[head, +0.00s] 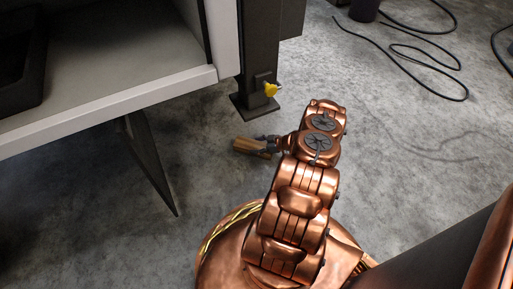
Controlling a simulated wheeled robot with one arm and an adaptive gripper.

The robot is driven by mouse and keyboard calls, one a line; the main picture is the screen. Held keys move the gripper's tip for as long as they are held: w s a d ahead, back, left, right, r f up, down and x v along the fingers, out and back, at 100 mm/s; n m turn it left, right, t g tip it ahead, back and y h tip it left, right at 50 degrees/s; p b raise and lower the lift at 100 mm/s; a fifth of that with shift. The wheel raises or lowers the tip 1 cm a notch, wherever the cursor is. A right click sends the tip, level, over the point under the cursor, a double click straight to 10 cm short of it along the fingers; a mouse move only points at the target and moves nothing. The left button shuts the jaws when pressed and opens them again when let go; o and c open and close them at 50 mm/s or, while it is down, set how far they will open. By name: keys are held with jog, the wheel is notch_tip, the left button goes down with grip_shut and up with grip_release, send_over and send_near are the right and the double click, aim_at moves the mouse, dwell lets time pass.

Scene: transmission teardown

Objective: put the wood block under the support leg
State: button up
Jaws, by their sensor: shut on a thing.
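The wood block (244,146) is a small brown piece low over the grey floor, near the middle of the head view. My gripper (262,144) is shut on its right end. I cannot tell whether the block touches the floor. The support leg (259,55) is a dark upright post with a flat foot plate (253,107) and a yellow knob (271,90) on its side. The block is in front of the foot plate, apart from it in the picture. The gap under the plate cannot be made out.
A light grey bench or cabinet (120,98) fills the upper left, with a dark tray (22,60) on it. A thin dark slanted leg (150,165) stands below it. Black cables (410,50) lie on the floor at upper right. The floor around the block is clear.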

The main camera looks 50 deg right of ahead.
jog(key=shift+r, duration=0.1)
jog(key=shift+f, duration=0.2)
jog(key=o, duration=1.5)
jog(key=shift+r, duration=0.1)
